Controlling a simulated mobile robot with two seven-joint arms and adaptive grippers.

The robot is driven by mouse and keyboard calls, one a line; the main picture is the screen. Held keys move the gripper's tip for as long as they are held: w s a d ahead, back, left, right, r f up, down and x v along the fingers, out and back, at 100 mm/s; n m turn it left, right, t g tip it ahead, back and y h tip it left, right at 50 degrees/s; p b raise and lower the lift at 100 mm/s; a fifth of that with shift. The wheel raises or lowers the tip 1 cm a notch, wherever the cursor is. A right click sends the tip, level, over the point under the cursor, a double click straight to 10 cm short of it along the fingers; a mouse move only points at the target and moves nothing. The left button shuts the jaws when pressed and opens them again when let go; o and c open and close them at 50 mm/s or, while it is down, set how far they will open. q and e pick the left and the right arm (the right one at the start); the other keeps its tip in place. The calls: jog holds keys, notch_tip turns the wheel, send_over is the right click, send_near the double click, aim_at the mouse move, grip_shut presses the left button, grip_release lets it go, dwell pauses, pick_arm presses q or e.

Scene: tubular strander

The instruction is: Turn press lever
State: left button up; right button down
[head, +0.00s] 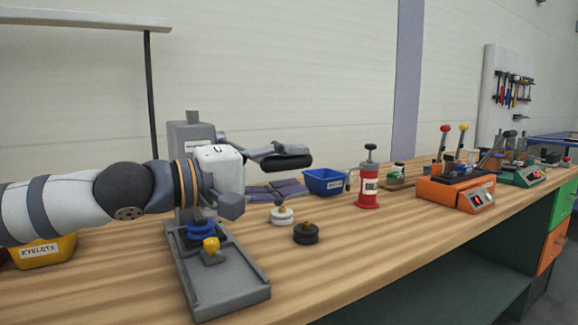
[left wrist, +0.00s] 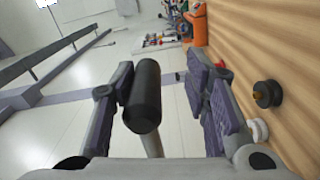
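The press has a grey column (head: 192,132) and a long grey base (head: 228,282) near the left end of the bench. Its lever ends in a black cylindrical grip (head: 287,161), which sticks out to the right, roughly level. In the left wrist view the black grip (left wrist: 146,95) and its metal rod (left wrist: 152,146) lie between my left gripper's fingers (left wrist: 165,92). My left gripper (head: 256,177) is open, with one finger close to the grip; I cannot tell if they touch. The other finger stands clearly apart. My arm and gripper hide part of the column. My right gripper is not in view.
A yellow die piece (head: 211,245) stands on the press base. A white-based knob (head: 281,215) and a black-based knob (head: 306,233) stand to its right. Beyond are a blue bin (head: 323,181), a red canister (head: 368,185) and an orange machine (head: 456,191). A yellow eyelets bin (head: 45,252) is at left.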

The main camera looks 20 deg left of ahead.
aim_at(265, 170)
pick_arm(q)
jog(key=shift+s+r, duration=0.1)
jog(key=shift+r, duration=0.1)
jog(key=shift+s+a, duration=0.15)
jog(key=shift+a, duration=0.05)
jog(key=shift+v, duration=1.2)
jog(key=shift+s+a+r, duration=0.1)
jog(key=shift+s+a, duration=0.05)
jog(key=shift+s, duration=0.2)
jog(key=shift+v, duration=1.35)
jog(key=shift+s+a, duration=0.35)
jog(key=shift+a, duration=0.1)
